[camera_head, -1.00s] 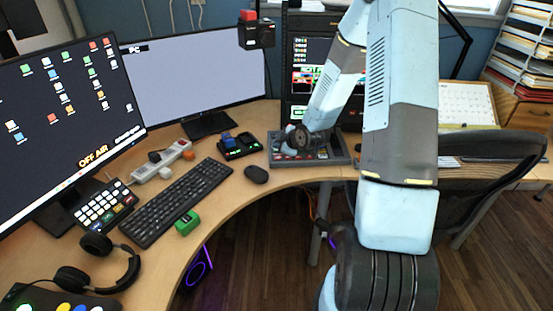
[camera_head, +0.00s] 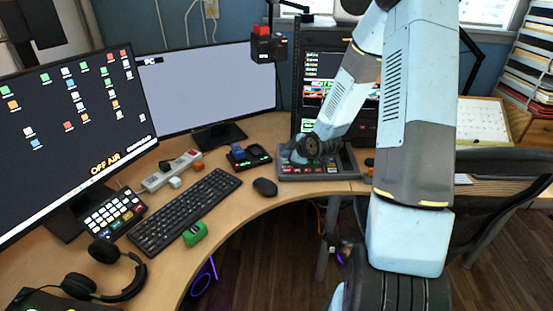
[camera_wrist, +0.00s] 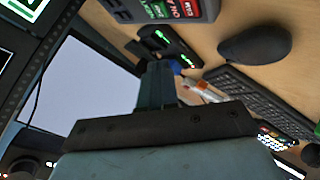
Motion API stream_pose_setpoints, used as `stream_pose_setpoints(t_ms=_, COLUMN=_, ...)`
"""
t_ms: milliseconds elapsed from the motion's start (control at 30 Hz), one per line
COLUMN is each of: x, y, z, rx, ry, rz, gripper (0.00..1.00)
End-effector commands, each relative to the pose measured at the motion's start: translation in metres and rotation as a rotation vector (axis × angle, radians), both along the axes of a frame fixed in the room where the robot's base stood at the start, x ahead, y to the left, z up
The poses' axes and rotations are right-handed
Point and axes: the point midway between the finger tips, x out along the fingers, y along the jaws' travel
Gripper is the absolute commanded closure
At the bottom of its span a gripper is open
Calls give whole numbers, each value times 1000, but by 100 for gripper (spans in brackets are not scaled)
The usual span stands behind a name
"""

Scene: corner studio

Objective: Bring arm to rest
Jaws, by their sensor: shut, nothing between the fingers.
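My arm rises at the right of the head view and folds down, its wrist end low over the control panel (camera_head: 345,163) at the back of the desk. My gripper shows in the wrist view (camera_wrist: 157,75) with its fingers together and nothing between them. In the head view its fingertips are mostly hidden by the wrist, so I cannot tell whether they touch anything there. The wrist view shows part of the panel's labelled buttons (camera_wrist: 165,9) at the top, apart from the fingers.
On the desk lie a black mouse (camera_head: 265,187), a keyboard (camera_head: 185,210), a green block (camera_head: 195,233), headphones (camera_head: 108,275) and a small dock (camera_head: 250,158). Two monitors (camera_head: 70,125) (camera_head: 210,90) stand left and behind. A chair (camera_head: 500,195) is at the right.

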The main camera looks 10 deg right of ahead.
Motion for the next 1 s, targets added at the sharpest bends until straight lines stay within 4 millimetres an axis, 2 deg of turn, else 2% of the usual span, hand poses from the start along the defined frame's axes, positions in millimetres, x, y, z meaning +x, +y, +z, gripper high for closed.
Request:
stream_pose_setpoints(t_ms=167, x=-1, y=-1, z=5, rx=-6, ry=7, rz=-7, gripper=100)
stream_pose_setpoints(t_ms=267, x=-5, y=-2, z=17, rx=-17, ry=28, rz=-31, gripper=100)
stream_pose_setpoints(t_ms=667, x=-44, y=-17, z=102, rx=-42, ry=158, rz=-249, gripper=100)
stream_pose_setpoints(t_ms=1000, x=-100, y=-21, z=176, rx=11, ry=233, rz=-473, gripper=100)
